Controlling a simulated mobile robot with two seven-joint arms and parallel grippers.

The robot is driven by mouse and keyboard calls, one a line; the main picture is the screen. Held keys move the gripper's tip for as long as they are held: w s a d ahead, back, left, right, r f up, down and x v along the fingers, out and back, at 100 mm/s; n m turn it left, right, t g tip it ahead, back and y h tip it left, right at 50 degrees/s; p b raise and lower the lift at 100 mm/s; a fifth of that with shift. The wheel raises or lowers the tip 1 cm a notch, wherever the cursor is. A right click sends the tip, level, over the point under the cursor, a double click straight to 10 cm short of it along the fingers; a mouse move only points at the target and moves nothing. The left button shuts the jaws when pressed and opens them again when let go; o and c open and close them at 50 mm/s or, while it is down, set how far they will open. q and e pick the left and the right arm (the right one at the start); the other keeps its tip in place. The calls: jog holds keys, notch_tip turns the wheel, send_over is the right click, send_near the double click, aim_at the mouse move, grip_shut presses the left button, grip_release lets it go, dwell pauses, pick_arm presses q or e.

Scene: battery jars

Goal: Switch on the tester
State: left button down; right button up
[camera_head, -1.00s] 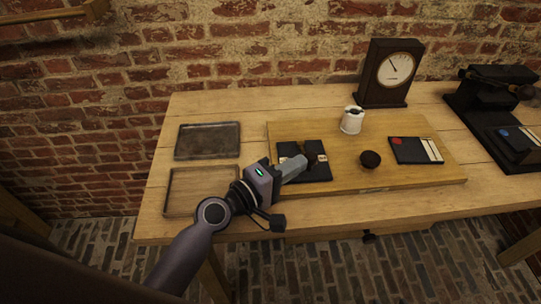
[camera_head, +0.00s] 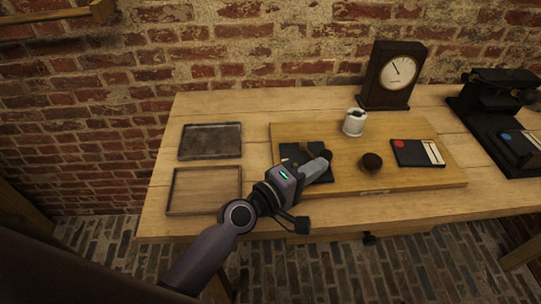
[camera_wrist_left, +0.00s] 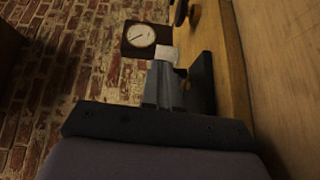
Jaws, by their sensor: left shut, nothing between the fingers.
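No part is clearly marked as the tester. A flat black panel (camera_head: 418,153) with a red round spot and pale strips lies on the right of the wooden board. My right gripper is not in view.
A dial instrument (camera_head: 392,74) stands at the back, and a white jar (camera_head: 354,122) stands on the board (camera_head: 440,179). Two shallow trays, one dark (camera_head: 210,125) and one wooden (camera_head: 169,192), lie at left. A black machine (camera_head: 492,110) stands at right.

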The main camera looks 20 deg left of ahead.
pick_arm(q)
jog(key=shift+d, duration=0.1)
jog(key=shift+s+a, duration=0.3)
jog(key=shift+s, duration=0.1)
jog(key=shift+b+v, duration=0.3)
jog(key=shift+v, duration=2.85)
